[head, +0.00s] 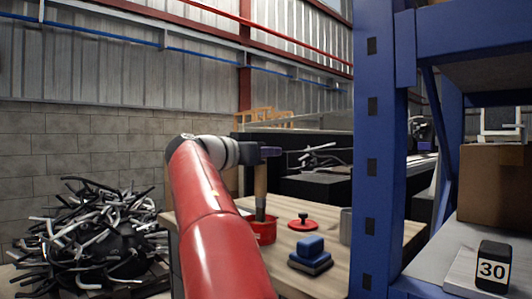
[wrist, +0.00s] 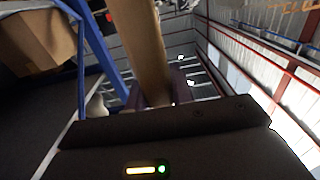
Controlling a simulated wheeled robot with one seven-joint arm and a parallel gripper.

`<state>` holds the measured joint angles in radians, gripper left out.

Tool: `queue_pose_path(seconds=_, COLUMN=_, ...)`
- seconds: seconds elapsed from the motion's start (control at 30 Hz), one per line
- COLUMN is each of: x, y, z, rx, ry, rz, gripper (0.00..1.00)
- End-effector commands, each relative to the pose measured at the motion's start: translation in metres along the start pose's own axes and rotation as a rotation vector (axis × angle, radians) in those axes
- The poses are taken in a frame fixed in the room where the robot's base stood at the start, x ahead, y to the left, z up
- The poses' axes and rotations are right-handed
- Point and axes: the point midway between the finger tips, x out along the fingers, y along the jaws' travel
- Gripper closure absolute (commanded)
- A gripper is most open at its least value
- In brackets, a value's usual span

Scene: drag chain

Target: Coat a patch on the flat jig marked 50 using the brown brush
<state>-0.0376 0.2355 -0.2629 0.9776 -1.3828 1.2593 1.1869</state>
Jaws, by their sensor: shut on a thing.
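My gripper (head: 264,153) is shut on the brown brush (head: 260,184), seen by its wooden handle. The handle stands about upright, with its lower end at a red pot (head: 263,232) on the wooden table; whether the bristles are inside the pot or just behind its rim I cannot tell. In the wrist view the gripper (wrist: 157,92) closes around the brown handle (wrist: 143,40), which runs up out of the picture. No jig marked 50 shows. A dark block marked 30 (head: 493,268) stands on a pale flat plate (head: 462,274) on the shelf at right.
On the wooden table (head: 340,275) are a red lid with a knob (head: 302,223), a blue-topped block (head: 310,250) and a grey cup (head: 346,226). A blue rack post (head: 371,190) rises at right, with a cardboard box (head: 490,185) behind. A tangled heap (head: 95,235) lies left.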

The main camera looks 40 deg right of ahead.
Motion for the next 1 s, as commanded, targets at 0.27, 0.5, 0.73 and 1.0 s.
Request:
queue_pose_path(seconds=0.27, x=0.0, y=-0.0001, z=0.0038, rx=0.0, ry=0.0, rz=0.0, gripper=1.0)
queue_pose_path(seconds=0.5, x=0.0, y=-0.0001, z=0.0065, rx=0.0, ry=0.0, rz=0.0, gripper=1.0)
queue_pose_path(seconds=0.73, x=0.0, y=-0.0001, z=0.009, rx=0.0, ry=0.0, rz=0.0, gripper=1.0)
queue_pose_path(seconds=1.0, x=0.0, y=-0.0001, z=0.0084, rx=0.0, ry=0.0, rz=0.0, gripper=1.0)
